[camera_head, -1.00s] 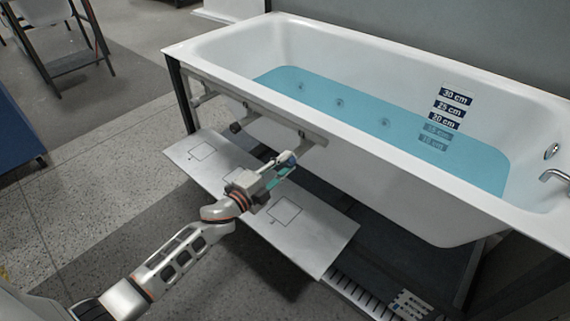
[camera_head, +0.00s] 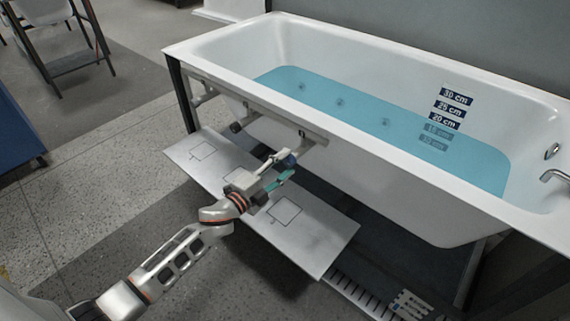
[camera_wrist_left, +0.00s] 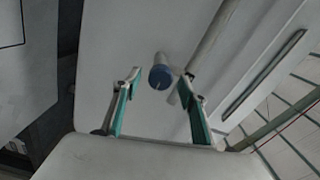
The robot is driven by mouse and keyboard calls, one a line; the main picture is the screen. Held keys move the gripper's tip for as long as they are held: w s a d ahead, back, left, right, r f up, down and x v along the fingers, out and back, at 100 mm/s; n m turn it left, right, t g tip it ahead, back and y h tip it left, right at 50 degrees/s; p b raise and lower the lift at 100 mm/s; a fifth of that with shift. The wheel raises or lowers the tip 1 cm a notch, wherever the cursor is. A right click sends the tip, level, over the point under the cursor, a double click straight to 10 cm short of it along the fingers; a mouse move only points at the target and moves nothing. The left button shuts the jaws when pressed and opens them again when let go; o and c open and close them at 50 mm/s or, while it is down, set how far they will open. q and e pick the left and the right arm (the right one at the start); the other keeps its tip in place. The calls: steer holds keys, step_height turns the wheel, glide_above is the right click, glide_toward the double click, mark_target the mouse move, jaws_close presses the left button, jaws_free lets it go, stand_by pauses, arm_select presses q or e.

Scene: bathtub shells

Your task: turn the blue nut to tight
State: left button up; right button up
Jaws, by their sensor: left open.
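The blue nut (camera_wrist_left: 160,77) shows in the left wrist view as a round blue cap on the end of a pale pipe fitting. It lies between and beyond the two green-padded fingers of my left gripper (camera_wrist_left: 160,92), which are spread apart. In the head view the nut (camera_head: 289,160) is a small dark blue spot under the tub's near rim, at the fingertips of my left gripper (camera_head: 279,168). Whether a finger touches it cannot be told. My right gripper is not in view.
The white bathtub (camera_head: 380,170) holds blue water (camera_head: 350,108) and stands on a dark frame. A pale panel (camera_head: 335,245) with square outlines lies below my left gripper. A grey pipe (camera_wrist_left: 212,38) runs close beside the nut. Open floor is at the left.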

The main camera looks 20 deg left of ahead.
arm_select(q)
steer(key=v, duration=1.1)
steer(key=shift+s, duration=0.2)
